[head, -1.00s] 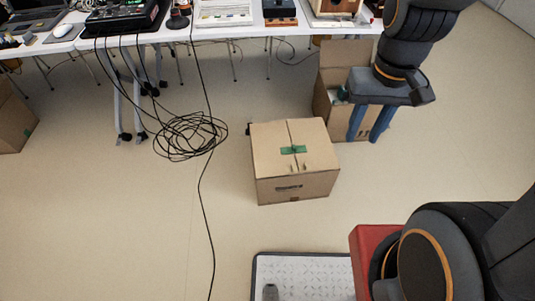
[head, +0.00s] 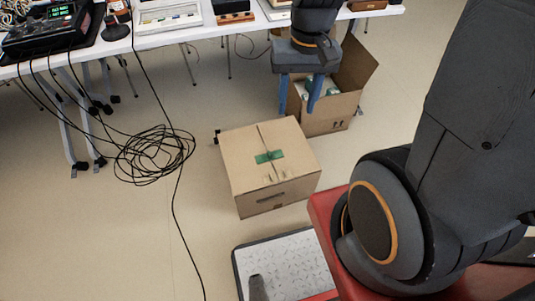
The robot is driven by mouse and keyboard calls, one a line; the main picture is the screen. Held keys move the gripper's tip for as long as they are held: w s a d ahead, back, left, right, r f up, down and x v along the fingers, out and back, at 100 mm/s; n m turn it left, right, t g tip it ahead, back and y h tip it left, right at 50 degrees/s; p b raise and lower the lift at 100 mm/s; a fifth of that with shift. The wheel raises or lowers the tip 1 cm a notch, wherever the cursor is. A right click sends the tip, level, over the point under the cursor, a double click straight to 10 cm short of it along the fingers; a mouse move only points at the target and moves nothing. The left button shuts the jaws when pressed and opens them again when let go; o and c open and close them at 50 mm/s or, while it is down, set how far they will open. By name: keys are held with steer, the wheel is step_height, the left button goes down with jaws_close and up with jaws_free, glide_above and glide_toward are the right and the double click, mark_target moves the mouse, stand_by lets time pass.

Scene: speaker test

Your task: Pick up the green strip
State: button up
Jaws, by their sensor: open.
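The green strip (head: 269,157) lies flat across the seam on top of a closed cardboard box (head: 275,204), which stands on the floor near the middle of the head view. My gripper (head: 298,112) hangs with its two blue fingers pointing down, spread apart with nothing between them. In the picture it is above and to the right of the strip, in front of an open box. It is apart from the strip.
An open cardboard box (head: 333,118) with things inside stands behind my gripper. White tables (head: 225,29) with electronic devices run along the back. A coil of black cable (head: 155,153) lies on the floor left of the closed box.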

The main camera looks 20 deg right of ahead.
steer(key=w+d+f+m+y+b, duration=0.1)
steer(key=w+f+m+b, duration=0.4)
steer(key=f, duration=0.6)
steer(key=w+f+m+y+b, duration=0.1)
steer(key=w+f+m+b, duration=0.2)
steer(key=w+f+b, duration=0.7)
steer(key=m+y+b, duration=0.2)
steer(key=m+b, duration=0.5)
steer(key=b, duration=0.2)
glide_toward(269, 155)
steer(key=f, duration=0.1)
steer(key=b+x, duration=0.1)
steer(key=x, duration=0.4)
steer(key=w+b+x, duration=0.1)
steer(key=x, duration=0.1)
steer(key=shift+s+f+b, duration=0.1)
steer(key=shift+f+b, duration=0.25)
steer(key=shift+f, duration=0.05)
steer(key=c, duration=1.1)
